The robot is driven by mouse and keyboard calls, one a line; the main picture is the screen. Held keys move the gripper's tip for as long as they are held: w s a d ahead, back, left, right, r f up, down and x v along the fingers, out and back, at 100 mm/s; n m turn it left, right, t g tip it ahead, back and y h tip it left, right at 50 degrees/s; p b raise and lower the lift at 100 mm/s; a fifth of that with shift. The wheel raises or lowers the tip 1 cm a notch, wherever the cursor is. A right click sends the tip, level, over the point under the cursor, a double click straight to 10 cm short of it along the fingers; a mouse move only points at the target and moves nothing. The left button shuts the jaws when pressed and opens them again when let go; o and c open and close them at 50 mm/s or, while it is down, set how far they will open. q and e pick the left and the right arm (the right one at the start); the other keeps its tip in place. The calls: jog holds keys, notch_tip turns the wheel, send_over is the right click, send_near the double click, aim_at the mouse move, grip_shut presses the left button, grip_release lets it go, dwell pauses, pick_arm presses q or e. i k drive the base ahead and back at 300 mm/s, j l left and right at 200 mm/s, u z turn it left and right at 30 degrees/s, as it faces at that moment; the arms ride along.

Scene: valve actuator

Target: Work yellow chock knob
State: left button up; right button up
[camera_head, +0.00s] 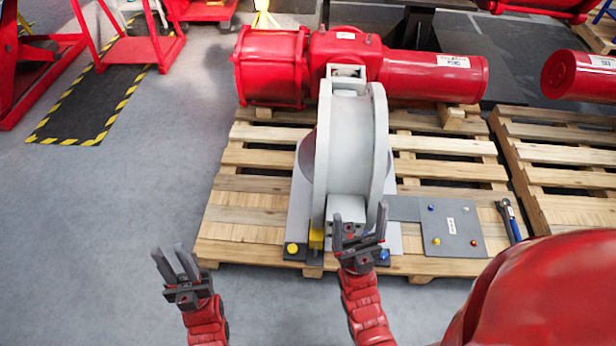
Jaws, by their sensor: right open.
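A round yellow knob (292,248) sits on a dark block at the front left foot of the grey valve wheel (350,150). A yellow piece (316,239) stands just right of it, beside the wheel's lower edge. I cannot tell whether the two are joined. My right gripper (360,214) is open and empty, fingers up, in front of the wheel's lower end and to the right of the yellow knob. It partly hides the base there. My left gripper (171,250) is open and empty, left of the pallet and well apart from the knob.
A blue knob (384,254) is close by my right gripper. A grey plate (455,225) with several small coloured knobs and a wrench (509,220) lie on the right of the wooden pallet (240,215). A red actuator (340,62) lies behind.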

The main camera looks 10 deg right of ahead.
aim_at(291, 249)
jog(key=k+l+u, duration=0.1)
jog(key=l, duration=0.3)
jog(key=k+l+u, duration=0.1)
jog(key=l, duration=0.35)
jog(key=k+l+u, duration=0.1)
jog(key=l, duration=0.3)
jog(key=k+l+u, duration=0.1)
jog(key=k+l, duration=0.15)
jog(key=l, duration=0.1)
